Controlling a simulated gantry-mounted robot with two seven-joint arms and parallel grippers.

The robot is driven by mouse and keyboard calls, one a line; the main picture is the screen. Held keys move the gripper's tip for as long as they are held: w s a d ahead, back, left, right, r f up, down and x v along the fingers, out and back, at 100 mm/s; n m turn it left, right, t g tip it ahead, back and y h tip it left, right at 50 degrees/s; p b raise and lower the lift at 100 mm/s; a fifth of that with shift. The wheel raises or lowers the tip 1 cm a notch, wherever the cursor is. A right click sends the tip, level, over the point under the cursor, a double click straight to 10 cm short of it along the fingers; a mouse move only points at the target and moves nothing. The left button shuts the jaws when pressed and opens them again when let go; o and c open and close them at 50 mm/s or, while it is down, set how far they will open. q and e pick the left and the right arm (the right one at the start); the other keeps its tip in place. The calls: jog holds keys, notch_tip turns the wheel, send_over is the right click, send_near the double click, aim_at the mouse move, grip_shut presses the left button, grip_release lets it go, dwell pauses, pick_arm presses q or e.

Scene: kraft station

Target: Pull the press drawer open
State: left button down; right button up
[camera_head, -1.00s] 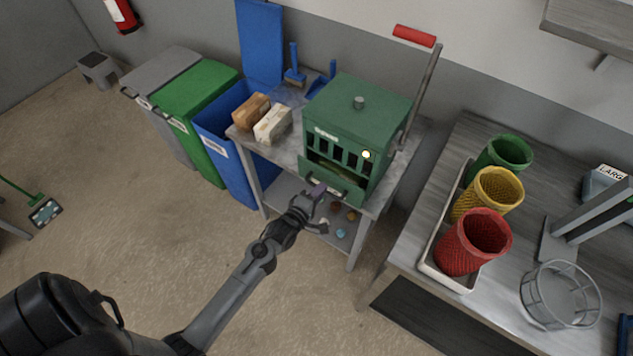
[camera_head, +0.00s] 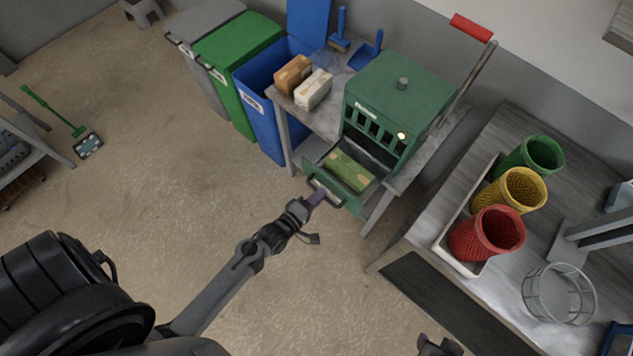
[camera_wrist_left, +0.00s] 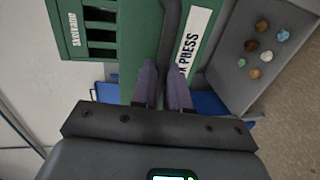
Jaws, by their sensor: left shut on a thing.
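The green press (camera_head: 392,105) stands on a small metal table, with a red-gripped lever (camera_head: 472,27) at its right. Its drawer (camera_head: 352,200) is pulled well out toward me, and a green and yellow block (camera_head: 348,170) lies inside. My left gripper (camera_head: 318,196) is at the drawer front with its purple fingers shut on the dark handle (camera_head: 322,188).
Brown and white blocks (camera_head: 303,82) lie on the table left of the press. Blue, green and grey bins (camera_head: 236,75) stand at the left. A bench at right holds a tray of coloured baskets (camera_head: 487,233). The floor in front is clear.

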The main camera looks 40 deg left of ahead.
pick_arm(q)
jog(key=c, duration=1.1)
grip_release()
jog(key=shift+c, duration=0.2)
jog(key=v, duration=1)
jog(key=shift+s, duration=0.35)
jog(key=shift+a+r, duration=0.1)
